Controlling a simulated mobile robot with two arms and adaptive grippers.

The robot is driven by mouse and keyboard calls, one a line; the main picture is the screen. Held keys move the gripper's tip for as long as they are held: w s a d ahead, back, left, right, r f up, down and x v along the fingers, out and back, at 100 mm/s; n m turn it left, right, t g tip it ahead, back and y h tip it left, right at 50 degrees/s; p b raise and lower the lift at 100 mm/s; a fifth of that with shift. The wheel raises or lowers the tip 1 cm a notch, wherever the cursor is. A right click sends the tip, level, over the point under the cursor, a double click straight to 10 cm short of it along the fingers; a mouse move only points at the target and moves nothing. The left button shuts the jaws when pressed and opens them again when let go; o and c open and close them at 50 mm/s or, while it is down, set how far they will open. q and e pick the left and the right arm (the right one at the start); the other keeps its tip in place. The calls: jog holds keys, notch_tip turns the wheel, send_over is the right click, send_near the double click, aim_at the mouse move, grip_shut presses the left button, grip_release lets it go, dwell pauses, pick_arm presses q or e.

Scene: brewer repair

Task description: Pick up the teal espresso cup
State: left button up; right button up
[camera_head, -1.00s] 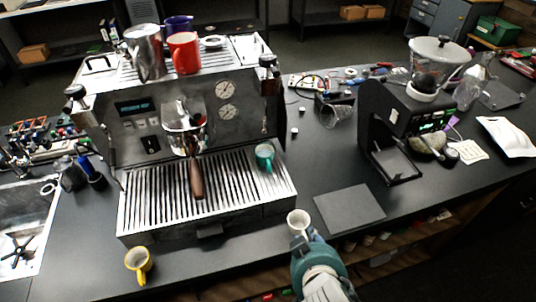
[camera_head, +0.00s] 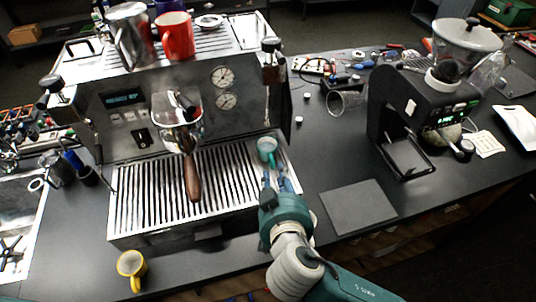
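The teal espresso cup (camera_head: 267,147) stands on the right part of the espresso machine's slatted drip tray (camera_head: 142,196). My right gripper (camera_head: 277,179) reaches over the tray's right front edge, its fingers pointing at the cup from the near side. Its two fingers show apart, with a gap between them, just short of the cup or at its near edge; I cannot tell whether they touch it. My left gripper is not in view.
A portafilter (camera_head: 190,174) juts out over the tray left of the cup. A yellow cup (camera_head: 131,266) stands at the counter's front left. A dark mat (camera_head: 358,206) lies right of my arm, with a grinder (camera_head: 410,112) behind. Red cup (camera_head: 174,37) sits on the machine.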

aim_at(275, 176)
jog(key=b+x, duration=0.1)
jog(key=x, duration=0.3)
jog(key=shift+d+f+b, duration=0.1)
jog(key=shift+f+b, duration=0.05)
jog(key=shift+b, duration=0.2)
jog(key=shift+w+f, duration=0.15)
jog(key=shift+w, duration=0.35)
grip_shut()
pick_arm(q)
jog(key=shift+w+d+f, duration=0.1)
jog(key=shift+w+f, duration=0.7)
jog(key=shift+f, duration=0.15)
